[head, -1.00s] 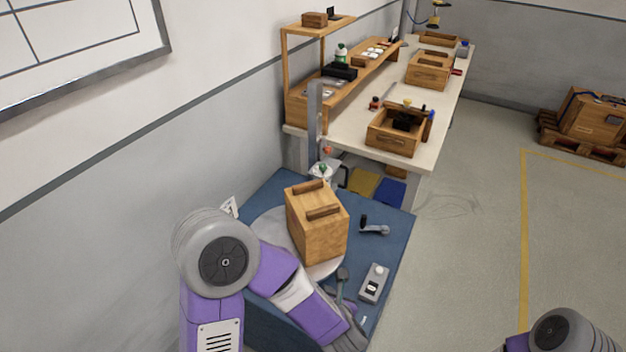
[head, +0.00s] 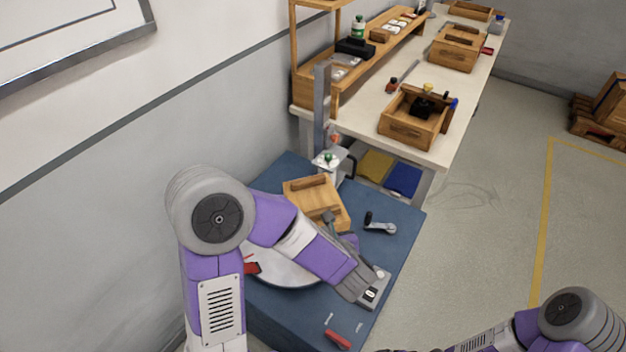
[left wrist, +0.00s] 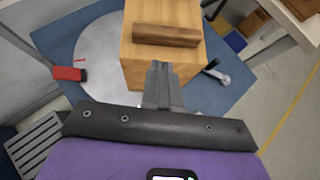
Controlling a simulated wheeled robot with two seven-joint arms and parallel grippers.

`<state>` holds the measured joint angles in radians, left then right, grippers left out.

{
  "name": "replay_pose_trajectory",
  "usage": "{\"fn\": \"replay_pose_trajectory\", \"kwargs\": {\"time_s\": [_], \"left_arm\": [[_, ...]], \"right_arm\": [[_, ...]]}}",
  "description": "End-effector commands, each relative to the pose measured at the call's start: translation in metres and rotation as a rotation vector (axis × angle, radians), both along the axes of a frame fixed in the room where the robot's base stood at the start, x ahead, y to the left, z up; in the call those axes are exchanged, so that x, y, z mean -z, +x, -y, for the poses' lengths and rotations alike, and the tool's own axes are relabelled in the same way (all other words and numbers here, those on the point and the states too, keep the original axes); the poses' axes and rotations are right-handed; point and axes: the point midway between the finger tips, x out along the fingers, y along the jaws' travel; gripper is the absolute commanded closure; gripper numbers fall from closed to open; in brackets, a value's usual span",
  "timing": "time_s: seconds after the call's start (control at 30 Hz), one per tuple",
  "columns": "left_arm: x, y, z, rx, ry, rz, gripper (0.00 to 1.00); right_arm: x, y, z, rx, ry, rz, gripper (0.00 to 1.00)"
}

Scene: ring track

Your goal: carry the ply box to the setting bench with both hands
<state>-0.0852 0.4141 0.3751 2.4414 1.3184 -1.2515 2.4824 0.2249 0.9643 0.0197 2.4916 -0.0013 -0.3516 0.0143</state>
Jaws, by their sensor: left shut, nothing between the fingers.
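The ply box (head: 308,191) stands on a round grey plate (head: 285,272) on a blue-topped stand, with a wooden bar on its top; my left arm hides its lower part. My left gripper (head: 328,217) is shut and empty, its fingers overlapping the box's near side in the head view. In the left wrist view the shut fingers (left wrist: 158,74) point at the box (left wrist: 150,65), just below a wooden bar; I cannot tell if they touch. A long pale-topped bench (head: 365,125) stands behind. My right arm shows at lower right; its gripper is out of frame.
On the stand lie a crank handle (head: 380,226), a grey control box (head: 376,292) and red-handled tools (head: 338,340). A grey post (head: 322,105) rises behind the box. The bench holds open wooden boxes (head: 410,130) and a shelf.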

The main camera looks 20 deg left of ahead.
Motion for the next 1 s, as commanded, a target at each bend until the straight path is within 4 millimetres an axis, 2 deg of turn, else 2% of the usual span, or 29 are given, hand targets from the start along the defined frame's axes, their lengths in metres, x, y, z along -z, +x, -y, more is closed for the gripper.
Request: {"fn": "replay_pose_trajectory", "kwargs": {"time_s": [0.1, 0.8, 0.87, 0.9, 0.93, 1.0], "left_arm": [[0.0, 0.022, -0.018, -0.006, -0.001, -0.001, 1.0], [0.0, 0.144, -0.109, -0.003, -0.002, -0.001, 1.0], [0.0, 0.152, -0.115, -0.003, 0.0, 0.0, 1.0], [0.006, 0.154, -0.116, 0.001, -0.001, -0.004, 1.0], [0.013, 0.153, -0.115, 0.003, -0.001, -0.006, 1.0], [0.015, 0.153, -0.115, 0.002, 0.001, -0.001, 1.0]], "right_arm": [[-0.002, 0.0, 0.0, 0.0, 0.0, 0.001, 0.0], [-0.008, 0.0, 0.0, 0.0, 0.0, 0.001, 0.0], [-0.009, 0.0, 0.0, 0.0, 0.0, 0.001, 0.0], [-0.007, 0.0, 0.0, 0.0, 0.0, 0.001, 0.0], [-0.004, 0.001, 0.0, 0.0, 0.0, 0.001, 0.0], [0.003, 0.001, 0.0, 0.0, 0.0, 0.001, 0.0]]}}
